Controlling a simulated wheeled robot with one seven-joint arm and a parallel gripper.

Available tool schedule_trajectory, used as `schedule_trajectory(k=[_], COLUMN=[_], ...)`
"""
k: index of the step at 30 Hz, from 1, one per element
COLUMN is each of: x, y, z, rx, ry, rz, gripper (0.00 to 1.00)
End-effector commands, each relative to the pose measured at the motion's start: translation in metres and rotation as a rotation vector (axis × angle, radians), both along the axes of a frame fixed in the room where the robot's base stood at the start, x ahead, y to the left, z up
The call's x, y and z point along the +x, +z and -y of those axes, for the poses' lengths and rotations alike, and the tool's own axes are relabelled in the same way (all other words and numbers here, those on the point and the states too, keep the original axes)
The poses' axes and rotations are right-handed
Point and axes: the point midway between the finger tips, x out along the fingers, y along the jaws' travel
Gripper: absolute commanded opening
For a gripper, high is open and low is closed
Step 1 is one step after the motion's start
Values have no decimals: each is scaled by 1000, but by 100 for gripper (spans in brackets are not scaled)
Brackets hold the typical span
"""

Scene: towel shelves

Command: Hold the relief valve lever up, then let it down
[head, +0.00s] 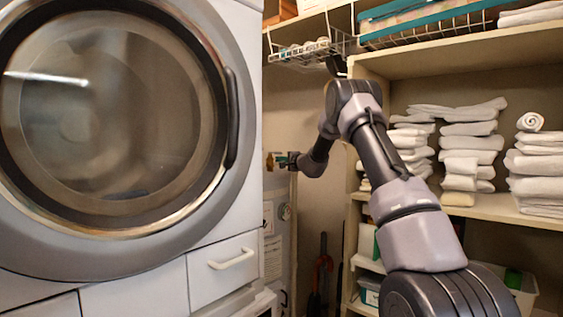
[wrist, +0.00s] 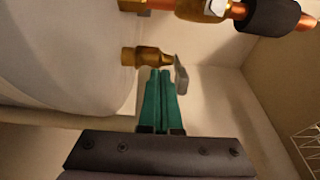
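The relief valve is a brass fitting (wrist: 147,57) that sticks out from the side of a white rounded tank (wrist: 70,60) in the wrist view. Its small grey lever (wrist: 181,76) is at the fitting's right end. My gripper (wrist: 160,73) has green fingers drawn together, with only a thin dark line between them. The tips are just below the brass fitting, and the lever is beside the right fingertip. I cannot tell whether they touch. In the head view my gripper (head: 283,160) is small beside the brass valve (head: 270,161), and the lever cannot be made out.
Copper pipe with a brass fitting (wrist: 203,9) and black sleeve (wrist: 268,15) runs above the valve. A front-loading washer (head: 215,190) stands at left in the head view. Shelves with folded towels (head: 470,150) are at right. A wire basket (head: 300,50) hangs above.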

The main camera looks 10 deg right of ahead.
Motion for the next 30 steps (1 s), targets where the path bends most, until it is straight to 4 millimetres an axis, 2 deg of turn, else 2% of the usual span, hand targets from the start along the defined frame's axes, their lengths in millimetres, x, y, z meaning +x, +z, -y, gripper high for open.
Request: schedule_trajectory(k=[8, 30], x=[0, 7], y=[1, 30], z=[0, -3], rx=[0, 1], ry=[0, 1], rz=[0, 2], gripper=[0, 0])
